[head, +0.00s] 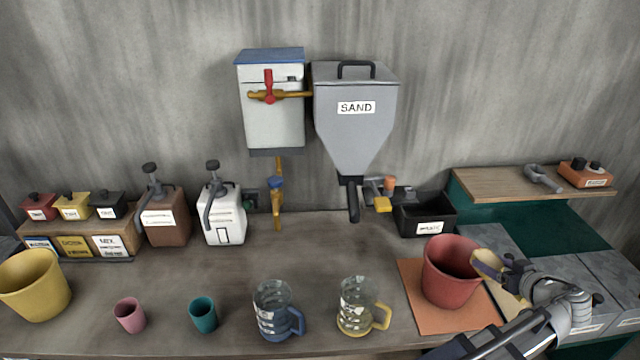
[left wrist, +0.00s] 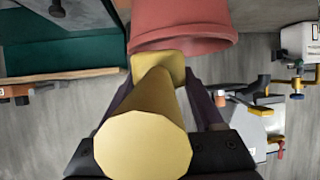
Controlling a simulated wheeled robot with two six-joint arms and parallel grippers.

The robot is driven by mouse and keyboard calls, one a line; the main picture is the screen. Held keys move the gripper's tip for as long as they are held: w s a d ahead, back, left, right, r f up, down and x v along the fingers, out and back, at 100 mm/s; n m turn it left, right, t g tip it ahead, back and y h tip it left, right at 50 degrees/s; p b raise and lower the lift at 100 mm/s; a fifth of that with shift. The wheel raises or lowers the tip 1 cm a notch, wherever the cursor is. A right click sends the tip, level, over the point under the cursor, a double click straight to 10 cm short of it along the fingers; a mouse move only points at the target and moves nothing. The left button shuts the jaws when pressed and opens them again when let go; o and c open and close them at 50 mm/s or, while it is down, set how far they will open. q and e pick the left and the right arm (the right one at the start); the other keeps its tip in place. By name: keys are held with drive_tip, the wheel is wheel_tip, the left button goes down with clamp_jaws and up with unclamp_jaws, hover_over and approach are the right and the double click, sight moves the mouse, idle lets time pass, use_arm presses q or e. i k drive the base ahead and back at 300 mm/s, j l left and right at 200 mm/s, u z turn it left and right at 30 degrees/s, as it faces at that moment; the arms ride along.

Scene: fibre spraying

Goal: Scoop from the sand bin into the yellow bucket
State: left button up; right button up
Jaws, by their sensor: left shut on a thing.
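A grey hopper labelled SAND (head: 355,110) hangs on the wall, its lid shut and a spout below. The yellow bucket (head: 35,285) stands upright at the far left of the bench. My left gripper (head: 500,272) is at the right, beside the red bucket (head: 450,275). It is shut on a yellow scoop (head: 486,260). In the left wrist view the yellow scoop (left wrist: 150,120) points toward the red bucket's rim (left wrist: 185,45), its thick handle between my fingers. I cannot tell whether the scoop touches the rim or holds anything. My right gripper is out of view.
The red bucket stands on an orange mat (head: 420,325). Two glass mugs (head: 272,310), a teal cup (head: 203,315) and a pink cup (head: 130,315) line the front edge. A black bin (head: 425,215) and dispensers (head: 222,215) stand behind. The bench middle is clear.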

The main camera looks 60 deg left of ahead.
sight(36, 287)
drive_tip(key=k+u, duration=0.2)
drive_tip(key=u, duration=0.2)
drive_tip(key=k+j+u, duration=0.15)
drive_tip(key=u, duration=0.25)
drive_tip(key=k+j+u, duration=0.2)
drive_tip(key=u, duration=0.2)
drive_tip(key=k+j+u, duration=0.15)
drive_tip(key=u, duration=0.25)
drive_tip(key=j+u, duration=0.65)
